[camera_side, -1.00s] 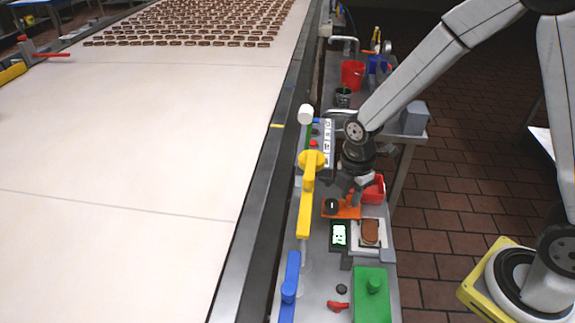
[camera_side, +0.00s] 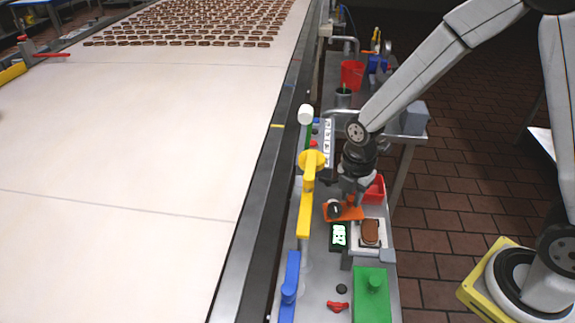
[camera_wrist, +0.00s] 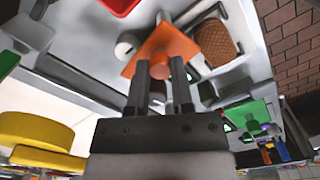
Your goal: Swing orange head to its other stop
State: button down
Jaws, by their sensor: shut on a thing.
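The orange head (camera_side: 349,213) is a flat orange plate with an upright orange knob, on the grey bench beside the conveyor. A dark round part (camera_side: 334,210) sits at its left end. My gripper (camera_side: 353,196) points down over the head and is shut on the knob. In the wrist view the orange plate (camera_wrist: 183,45) lies beyond the fingertips, and my two fingers (camera_wrist: 160,66) stand on either side of the knob. The knob's lower part is partly hidden by the fingers. The head's stops cannot be made out.
A brown biscuit (camera_side: 370,231) lies on a white pad near the head, beside a dark display (camera_side: 339,237). A red bin (camera_side: 375,188) stands close behind my gripper. A yellow arm (camera_side: 306,205), a blue bar (camera_side: 290,280) and a green block (camera_side: 371,300) flank the bench.

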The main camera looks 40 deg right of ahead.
jog(key=n, duration=0.3)
jog(key=shift+s, duration=0.25)
jog(key=n, duration=0.4)
jog(key=shift+s, duration=0.3)
jog(key=n, duration=0.3)
jog(key=shift+s+d+n, duration=0.25)
jog(key=shift+n, duration=0.15)
jog(key=shift+s+d+n, duration=0.1)
jog(key=shift+d+n, duration=0.05)
jog(key=shift+n, duration=0.75)
jog(key=shift+s+d+n, duration=0.1)
jog(key=shift+n, duration=0.8)
jog(key=shift+c, duration=2.4)
grip_release()
jog(key=shift+r, duration=0.1)
